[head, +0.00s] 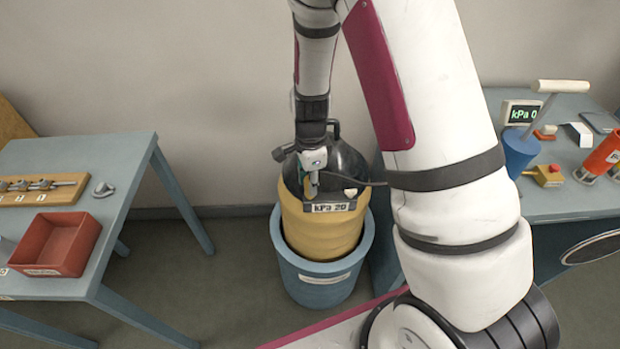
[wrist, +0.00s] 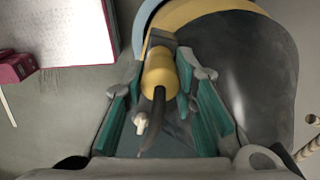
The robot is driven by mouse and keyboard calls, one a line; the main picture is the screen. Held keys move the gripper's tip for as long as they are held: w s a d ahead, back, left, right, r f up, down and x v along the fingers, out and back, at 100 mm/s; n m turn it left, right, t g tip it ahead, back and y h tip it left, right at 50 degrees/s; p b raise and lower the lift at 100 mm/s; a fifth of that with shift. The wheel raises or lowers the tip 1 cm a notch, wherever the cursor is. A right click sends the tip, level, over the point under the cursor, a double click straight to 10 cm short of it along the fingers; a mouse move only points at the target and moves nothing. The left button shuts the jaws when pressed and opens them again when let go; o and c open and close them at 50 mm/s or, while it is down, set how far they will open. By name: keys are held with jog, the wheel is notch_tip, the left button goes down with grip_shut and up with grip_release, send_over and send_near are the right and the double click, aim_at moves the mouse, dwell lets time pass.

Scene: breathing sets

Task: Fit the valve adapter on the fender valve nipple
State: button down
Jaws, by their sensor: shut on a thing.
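The fender (head: 335,228) is a yellow body with a black top, standing upright in a blue bucket (head: 322,285). Its front plate (head: 331,207) reads "kPa 20". My gripper (head: 313,187) points down at the fender's top, just behind the plate. In the wrist view, the teal-padded fingers (wrist: 166,84) are shut on the valve adapter (wrist: 159,72), a yellow cylinder with a dark hose (wrist: 157,105). The adapter's far end meets or overlaps a dark grey block (wrist: 161,39). The valve nipple is not clearly visible, and I cannot tell whether the adapter is seated on it.
A left table (head: 113,232) holds a red bin (head: 57,243) and a wooden rack (head: 42,189) with metal fittings. A right bench (head: 545,203) holds a blue pump (head: 520,150), a "kPa 0" display (head: 521,113) and an orange cylinder (head: 603,155). A dark hose runs right from the fender's top.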

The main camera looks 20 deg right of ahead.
jog(key=shift+f, duration=0.6)
jog(key=c, duration=1.2)
grip_release()
jog(key=shift+r, duration=0.15)
notch_tip(320, 180, up, 11)
jog(key=shift+f, duration=0.1)
jog(key=shift+r, duration=0.45)
jog(key=s+r+n+t+y, duration=0.1)
jog(key=s+r+n, duration=0.4)
jog(key=r, duration=0.3)
jog(key=s+r+n+t, duration=0.2)
jog(key=s+r+n, duration=0.25)
jog(key=r, duration=0.35)
jog(key=s+r+n, duration=0.2)
jog(key=s+n, duration=0.1)
jog(key=s+r+n+t, duration=0.1)
jog(key=s+r+n, duration=0.1)
jog(key=s+n, duration=0.1)
jog(key=s+r+n+t+h, duration=0.1)
jog(key=s+r+n, duration=0.1)
jog(key=s, duration=0.3)
jog(key=shift+r+n, duration=0.1)
jog(key=shift+n, duration=0.45)
